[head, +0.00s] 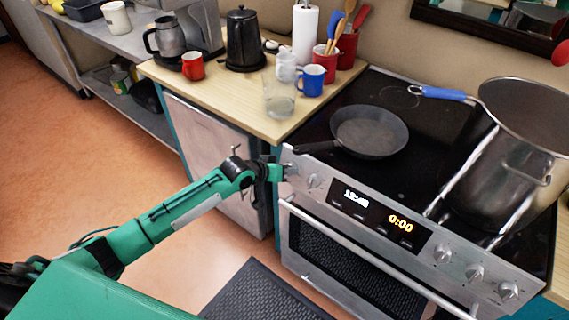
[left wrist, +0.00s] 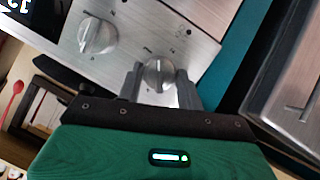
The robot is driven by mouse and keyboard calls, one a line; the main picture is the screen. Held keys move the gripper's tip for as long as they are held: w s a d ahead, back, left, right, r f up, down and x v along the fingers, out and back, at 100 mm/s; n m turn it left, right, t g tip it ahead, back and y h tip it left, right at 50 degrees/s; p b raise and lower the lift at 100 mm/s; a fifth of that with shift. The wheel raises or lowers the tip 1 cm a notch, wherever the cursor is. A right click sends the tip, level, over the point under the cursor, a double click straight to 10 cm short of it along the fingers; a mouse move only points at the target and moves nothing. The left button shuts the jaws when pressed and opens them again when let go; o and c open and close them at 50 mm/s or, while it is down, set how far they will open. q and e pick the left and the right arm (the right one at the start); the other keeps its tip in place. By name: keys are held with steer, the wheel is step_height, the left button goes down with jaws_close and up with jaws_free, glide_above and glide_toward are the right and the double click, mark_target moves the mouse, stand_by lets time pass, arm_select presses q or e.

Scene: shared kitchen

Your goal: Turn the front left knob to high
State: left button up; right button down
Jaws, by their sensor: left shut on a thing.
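The stove's front panel (head: 330,192) carries two knobs at its left end. My left gripper (head: 283,172) reaches that end from the left. In the left wrist view my left gripper (left wrist: 160,88) is shut on the outermost knob (left wrist: 158,74), one finger on each side of it. The neighbouring knob (left wrist: 97,36) is free; it also shows in the head view (head: 314,180). The gripped knob is mostly hidden by the gripper in the head view. Which burner each knob serves cannot be read. My right gripper is not in view.
A frying pan (head: 368,131) sits on the cooktop, its handle pointing toward the left counter. The wooden counter (head: 222,103) holds mugs and a kettle (head: 244,42). The oven handle (head: 370,262) runs below the panel.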

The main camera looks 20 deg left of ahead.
arm_select(q)
steer(key=shift+d+m+y+p, duration=0.1)
steer(key=shift+m+y+p, duration=0.45)
steer(key=shift+m+p, duration=0.7)
steer(key=shift+d+m+y+p, duration=0.1)
steer(key=shift+m+y+p, duration=0.65)
steer(key=shift+m, duration=0.8)
steer(key=shift+s, duration=0.1)
steer(key=o, duration=1)
steer(key=shift+r, duration=0.1)
steer(key=b+v, duration=0.1)
steer(key=v, duration=1.2)
steer(key=shift+s+a+b, duration=0.2)
steer(key=shift+s+b, duration=0.15)
